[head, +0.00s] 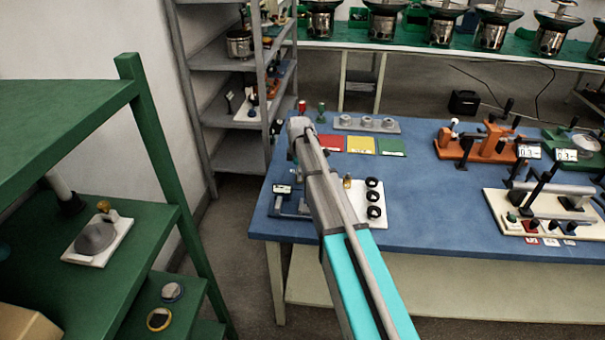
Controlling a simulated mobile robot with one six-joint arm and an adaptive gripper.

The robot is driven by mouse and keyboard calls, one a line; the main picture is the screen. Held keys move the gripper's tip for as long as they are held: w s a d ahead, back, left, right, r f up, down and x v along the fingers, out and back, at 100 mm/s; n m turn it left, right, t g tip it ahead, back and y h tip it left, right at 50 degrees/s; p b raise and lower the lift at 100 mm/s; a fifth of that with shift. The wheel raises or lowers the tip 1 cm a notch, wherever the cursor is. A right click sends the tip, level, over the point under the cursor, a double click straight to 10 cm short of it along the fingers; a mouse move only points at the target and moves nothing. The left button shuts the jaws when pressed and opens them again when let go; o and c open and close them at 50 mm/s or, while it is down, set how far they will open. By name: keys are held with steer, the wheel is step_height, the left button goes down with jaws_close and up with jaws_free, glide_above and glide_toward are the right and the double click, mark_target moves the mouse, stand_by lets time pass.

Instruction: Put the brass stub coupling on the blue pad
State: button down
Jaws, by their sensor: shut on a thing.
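My grey arm reaches over the blue-topped workbench (440,215) in the head view, its far end near the back left of the bench. My gripper's fingers do not show; the arm hides that area. A small brass-coloured piece (347,182) shows just right of my arm, beside a white plate with black rings; I cannot tell if it is the brass stub coupling or what supports it. Red (330,142), yellow (361,145) and green (391,147) pads lie in a row near the back. No separate blue pad can be made out.
A grey block with round knobs (367,124) stands behind the pads. The white plate (374,200) holds black rings. Orange (478,145) and cream (545,214) instruments fill the bench's right. A green shelf unit (140,235) stands close at left. The bench's middle is clear.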

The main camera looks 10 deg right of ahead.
steer(key=shift+f, duration=0.2)
steer(key=shift+c, duration=1.7)
jaws_free()
steer(key=shift+r, duration=0.2)
step_height(320, 180, up, 12)
steer(key=p, duration=1.2)
steer(key=shift+s, duration=0.1)
steer(key=s+d+m, duration=0.1)
steer(key=s+m, duration=1.4)
steer(key=s, duration=1.4)
steer(key=shift+s+m, duration=0.3)
steer(key=shift+m, duration=0.1)
